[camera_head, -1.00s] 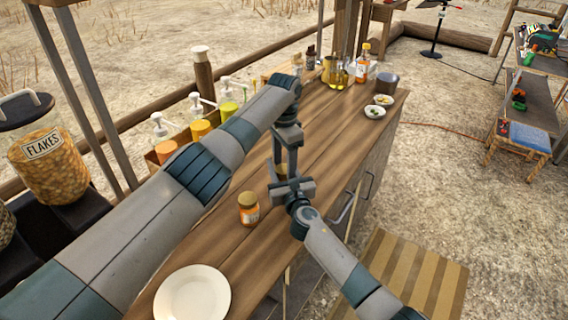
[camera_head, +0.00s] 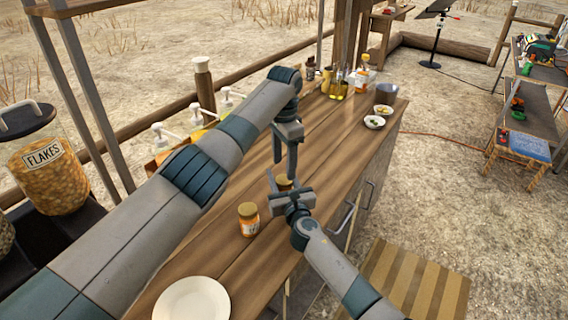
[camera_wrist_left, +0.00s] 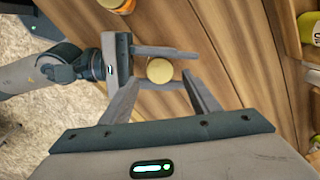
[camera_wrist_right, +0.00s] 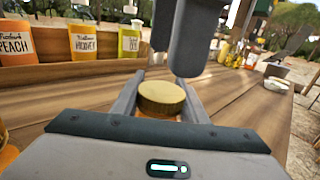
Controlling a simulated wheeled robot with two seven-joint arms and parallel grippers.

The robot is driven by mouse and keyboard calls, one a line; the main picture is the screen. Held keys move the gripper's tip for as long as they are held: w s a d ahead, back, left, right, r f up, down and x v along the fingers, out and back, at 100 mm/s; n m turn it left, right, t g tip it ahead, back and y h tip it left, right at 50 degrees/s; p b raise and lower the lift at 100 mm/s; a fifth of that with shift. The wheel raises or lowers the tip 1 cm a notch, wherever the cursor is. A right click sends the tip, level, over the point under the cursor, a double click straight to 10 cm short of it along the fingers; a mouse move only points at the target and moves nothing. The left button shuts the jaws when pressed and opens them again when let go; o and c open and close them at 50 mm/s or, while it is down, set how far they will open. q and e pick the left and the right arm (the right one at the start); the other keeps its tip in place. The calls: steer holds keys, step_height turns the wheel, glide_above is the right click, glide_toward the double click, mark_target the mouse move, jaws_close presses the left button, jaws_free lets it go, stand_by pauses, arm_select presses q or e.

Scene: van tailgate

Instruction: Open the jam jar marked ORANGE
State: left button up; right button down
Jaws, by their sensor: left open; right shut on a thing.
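A jar (camera_head: 284,182) with a gold lid stands on the wooden counter, mostly hidden by my grippers in the head view. My right gripper (camera_head: 276,192) is shut around its sides. In the right wrist view its gold lid (camera_wrist_right: 162,97) sits between the right fingers. My left gripper (camera_head: 285,172) is open and points down over the lid. The left wrist view shows the lid (camera_wrist_left: 160,70) beyond the open left fingers (camera_wrist_left: 162,92). A second gold-lidded jar (camera_head: 248,222) with orange contents stands apart, nearer the front. I cannot read either jar's label.
A white plate (camera_head: 192,300) lies at the near end of the counter. Pump bottles (camera_head: 162,135) stand along the left edge, partly behind my left arm. Small bowls (camera_head: 374,122), a dark container (camera_head: 386,93) and bottles (camera_head: 362,77) stand at the far end. The middle counter is mostly clear.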

mark_target(284, 179)
arm_select(q)
step_height(284, 179, up, 4)
steer(key=m, duration=0.3)
steer(key=shift+f, duration=0.25)
steer(key=shift+f, duration=0.1)
steer(key=shift+f, duration=3.95)
steer(key=c, duration=1.1)
steer(key=shift+r+n, duration=0.1)
steer(key=shift+n, duration=1.5)
